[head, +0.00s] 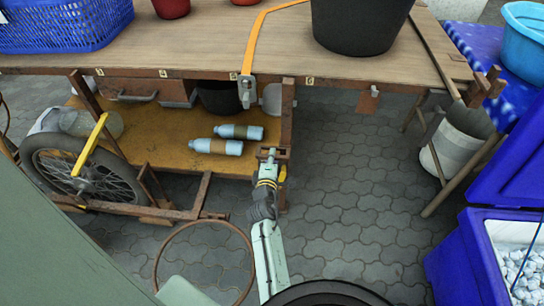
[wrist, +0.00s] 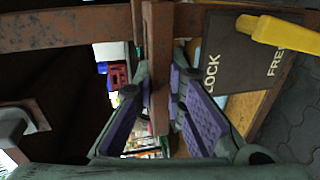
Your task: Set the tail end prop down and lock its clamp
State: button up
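A narrow rusty bar, which looks like the tail end prop (wrist: 157,50), runs between the purple-padded fingers of my gripper (wrist: 161,75) in the wrist view. Both fingers converge tightly on it and appear to grip it. The yellow clamp lever (wrist: 275,32) lies at the FREE side, apart from my fingers. In the head view my gripper (head: 271,157) is at the cart's right end, with a bit of yellow lever (head: 283,173) just right of it.
The cart's wooden top (head: 190,45) overhangs my gripper and holds a blue basket (head: 60,25) and a black tub (head: 358,25). Two bottles (head: 228,138) lie on the lower shelf (head: 150,150). A blue cooler (head: 450,265) stands at right. The paving between is clear.

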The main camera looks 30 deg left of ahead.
jog(key=o, duration=0.5)
jog(key=v, duration=0.7)
jog(key=shift+s+d, duration=0.1)
jog(key=shift+s, duration=0.1)
jog(key=shift+r, duration=0.1)
